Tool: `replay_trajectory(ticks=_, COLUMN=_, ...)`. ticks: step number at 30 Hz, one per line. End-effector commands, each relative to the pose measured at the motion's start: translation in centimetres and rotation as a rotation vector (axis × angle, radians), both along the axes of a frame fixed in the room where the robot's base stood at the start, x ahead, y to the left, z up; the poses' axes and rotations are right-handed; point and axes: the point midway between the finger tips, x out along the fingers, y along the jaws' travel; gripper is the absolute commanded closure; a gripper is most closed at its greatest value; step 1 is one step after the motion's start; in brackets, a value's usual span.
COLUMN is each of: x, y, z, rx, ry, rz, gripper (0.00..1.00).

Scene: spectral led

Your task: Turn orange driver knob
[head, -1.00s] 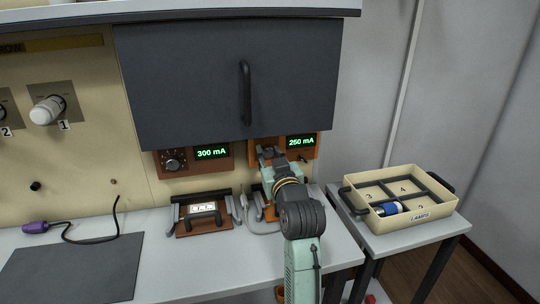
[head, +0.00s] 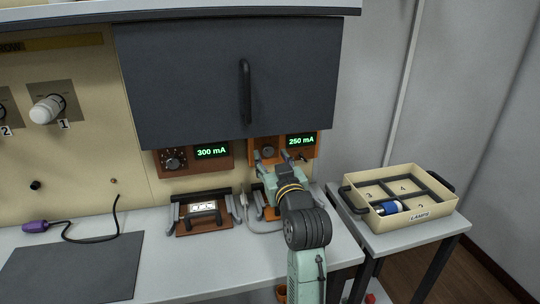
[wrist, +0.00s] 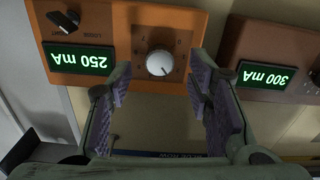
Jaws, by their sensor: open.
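The orange driver (head: 297,153) is on the back panel below the dark cabinet, and its display reads 250 mA. Its knob (head: 268,152) shows just above my gripper (head: 271,161) in the head view. In the wrist view, upside down, the knob (wrist: 160,63) is a round pale dial with a grey rim on the orange face (wrist: 185,22). My gripper (wrist: 158,92) is open and empty, with one purple-padded finger on each side of the knob in the picture. The fingers appear apart from the knob, a little short of it. Nothing hides the knob in the wrist view.
A brown driver (head: 190,160) reading 300 mA is left of the orange one. Its edge is close to one finger in the wrist view. A small switch (wrist: 65,20) is on the orange driver. Below are fixtures with handles (head: 204,215). A lamp tray (head: 400,215) stands right.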

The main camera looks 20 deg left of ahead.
Motion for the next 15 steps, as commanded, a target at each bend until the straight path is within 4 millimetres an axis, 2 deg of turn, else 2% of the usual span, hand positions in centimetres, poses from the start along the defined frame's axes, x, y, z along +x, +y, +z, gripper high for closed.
replay_trajectory(ticks=9, x=-5.5, y=-3.8, z=0.0, rx=0.001, ry=-0.001, rz=-0.003, gripper=0.54)
replay_trajectory(ticks=15, x=-7.3, y=-5.1, z=0.0, rx=0.000, ry=-0.001, rz=-0.001, gripper=0.54)
